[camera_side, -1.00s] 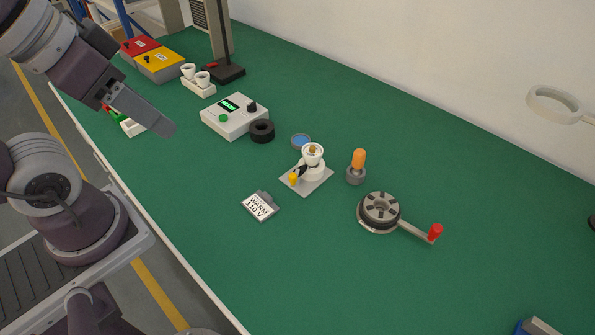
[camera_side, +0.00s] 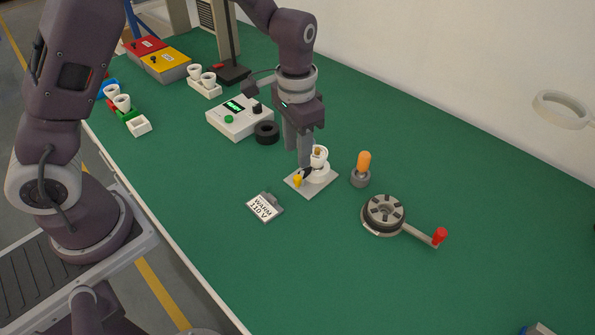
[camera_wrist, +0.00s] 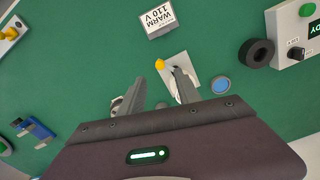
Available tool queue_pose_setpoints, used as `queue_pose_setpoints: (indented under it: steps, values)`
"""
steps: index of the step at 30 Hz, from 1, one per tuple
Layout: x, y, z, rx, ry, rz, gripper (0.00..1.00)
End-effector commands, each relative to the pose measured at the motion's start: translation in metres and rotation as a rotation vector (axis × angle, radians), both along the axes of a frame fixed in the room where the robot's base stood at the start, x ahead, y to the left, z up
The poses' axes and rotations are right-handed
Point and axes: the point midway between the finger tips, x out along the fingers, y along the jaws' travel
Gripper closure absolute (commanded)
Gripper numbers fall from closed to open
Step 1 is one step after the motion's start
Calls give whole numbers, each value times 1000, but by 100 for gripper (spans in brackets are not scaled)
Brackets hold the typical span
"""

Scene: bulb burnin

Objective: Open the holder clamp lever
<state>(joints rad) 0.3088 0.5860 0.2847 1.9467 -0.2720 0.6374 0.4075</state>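The holder (camera_side: 319,171) is a white round socket on a flat grey plate, with a bulb base showing in its top. Its clamp lever is dark with a yellow knob (camera_side: 297,180) at the front left of the plate; the knob also shows in the wrist view (camera_wrist: 160,64). My gripper (camera_side: 300,155) points down at the holder's left side, its fingers close to the lever. In the wrist view my gripper (camera_wrist: 159,76) has its fingers apart, with the knob just beyond the tips. The right finger covers much of the holder and lever; I cannot tell whether they touch.
A "WARM 110 V" card (camera_side: 265,206) lies front left of the holder. An orange bulb in a grey stand (camera_side: 360,178) and a round fixture with a red-handled crank (camera_side: 383,214) stand to its right. A black ring (camera_side: 267,132) and a control box (camera_side: 239,118) are behind left.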

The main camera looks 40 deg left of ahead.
Motion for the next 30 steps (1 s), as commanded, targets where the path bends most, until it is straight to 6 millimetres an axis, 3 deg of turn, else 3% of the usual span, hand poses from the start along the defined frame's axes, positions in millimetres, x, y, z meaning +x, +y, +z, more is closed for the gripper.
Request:
queue_pose_setpoints:
  steps: [12,21,22,27,30]
  values:
    - [0,0,-70,6,10,-3,60]
    - [1,0,-76,5,7,-4,60]
    - [1,0,-76,5,7,-4,62]
    - [1,0,-76,5,7,-4,96]
    - [1,0,-76,5,7,-3,100]
